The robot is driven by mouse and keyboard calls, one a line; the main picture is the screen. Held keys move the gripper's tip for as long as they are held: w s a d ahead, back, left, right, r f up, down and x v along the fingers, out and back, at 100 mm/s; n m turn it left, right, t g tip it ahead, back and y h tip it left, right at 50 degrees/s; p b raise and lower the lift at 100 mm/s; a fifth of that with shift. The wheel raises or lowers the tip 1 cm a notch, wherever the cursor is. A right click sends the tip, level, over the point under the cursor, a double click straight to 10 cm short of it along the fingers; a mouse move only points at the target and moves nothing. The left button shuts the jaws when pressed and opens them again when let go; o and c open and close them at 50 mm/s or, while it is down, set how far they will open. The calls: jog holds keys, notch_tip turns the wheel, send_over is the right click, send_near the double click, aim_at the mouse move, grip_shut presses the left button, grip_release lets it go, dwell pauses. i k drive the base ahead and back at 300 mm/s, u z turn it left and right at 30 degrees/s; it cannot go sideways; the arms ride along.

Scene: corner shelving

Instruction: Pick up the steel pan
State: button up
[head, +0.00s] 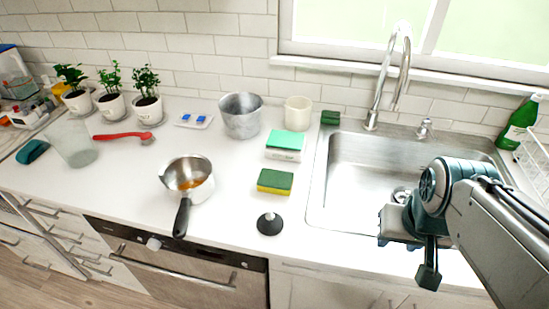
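The steel pan (201,190) stands upright on the white counter, left of the middle in the head view. It is a small shiny saucepan with something orange-brown at its bottom. Its black handle (182,217) points toward the counter's front edge. My gripper (406,262) is at the right, over the front of the sink, well apart from the pan. One dark finger hangs down; the angle does not show whether the gripper is open or shut. I see nothing held in it.
A metal bucket (241,116) is behind the pan. A red brush (124,135) and glass (72,146) are left. The counter around the pan is clear.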

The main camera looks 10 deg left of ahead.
aim_at(188, 180)
jog(key=u, duration=1.6)
jog(key=k, duration=1.3)
jog(key=u, duration=0.7)
jog(key=i, duration=0.85)
jog(key=u, duration=0.4)
jog(key=i, duration=0.9)
jog(key=z, duration=1.05)
jog(key=i, duration=0.55)
jog(key=z, duration=0.5)
